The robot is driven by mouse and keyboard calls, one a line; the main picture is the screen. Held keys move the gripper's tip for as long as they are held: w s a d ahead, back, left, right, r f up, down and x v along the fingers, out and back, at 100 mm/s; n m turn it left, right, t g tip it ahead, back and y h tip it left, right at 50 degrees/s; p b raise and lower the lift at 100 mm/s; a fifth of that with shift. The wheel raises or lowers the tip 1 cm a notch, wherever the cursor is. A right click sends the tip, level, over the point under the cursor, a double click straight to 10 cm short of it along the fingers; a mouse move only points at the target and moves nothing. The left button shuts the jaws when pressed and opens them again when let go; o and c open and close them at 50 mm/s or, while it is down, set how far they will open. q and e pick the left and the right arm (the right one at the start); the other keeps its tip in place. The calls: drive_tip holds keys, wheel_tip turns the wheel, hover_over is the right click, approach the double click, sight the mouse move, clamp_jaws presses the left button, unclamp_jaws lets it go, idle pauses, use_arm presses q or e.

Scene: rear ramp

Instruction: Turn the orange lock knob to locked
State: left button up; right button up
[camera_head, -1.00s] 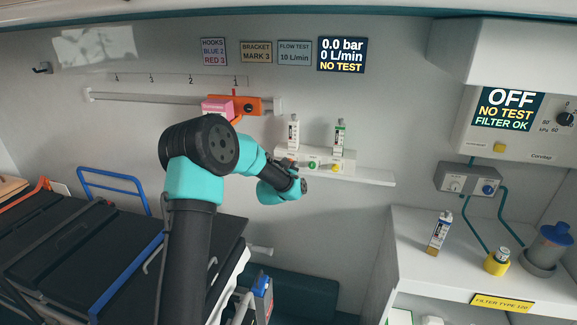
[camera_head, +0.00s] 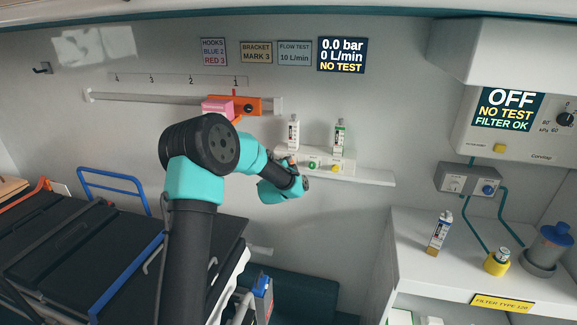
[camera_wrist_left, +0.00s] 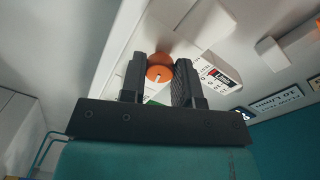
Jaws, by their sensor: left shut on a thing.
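The orange lock knob (camera_wrist_left: 158,73) shows in the left wrist view as a round knob with a pale mark on its face, between my two dark fingers. My left gripper (camera_wrist_left: 160,78) is shut on it. In the head view my left arm reaches up to the left end of the white block (camera_head: 324,159) on the wall shelf. There my wrist hides most of the gripper and the knob, and the knob's exact angle is hard to tell. My right gripper is in neither view.
Two small white bottles stand at the block, the left one (camera_head: 293,133) close to my wrist and the right one (camera_head: 339,137) farther off. A green knob (camera_head: 314,165) and a yellow knob (camera_head: 336,168) sit on its front. An orange bracket (camera_head: 248,104) is on the rail above left.

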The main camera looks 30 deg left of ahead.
use_arm(q)
drive_tip(key=shift+m, duration=1.2)
drive_tip(key=o, duration=0.9)
drive_tip(key=shift+s, duration=0.15)
drive_tip(key=v, duration=1.7)
drive_tip(key=shift+d, duration=0.15)
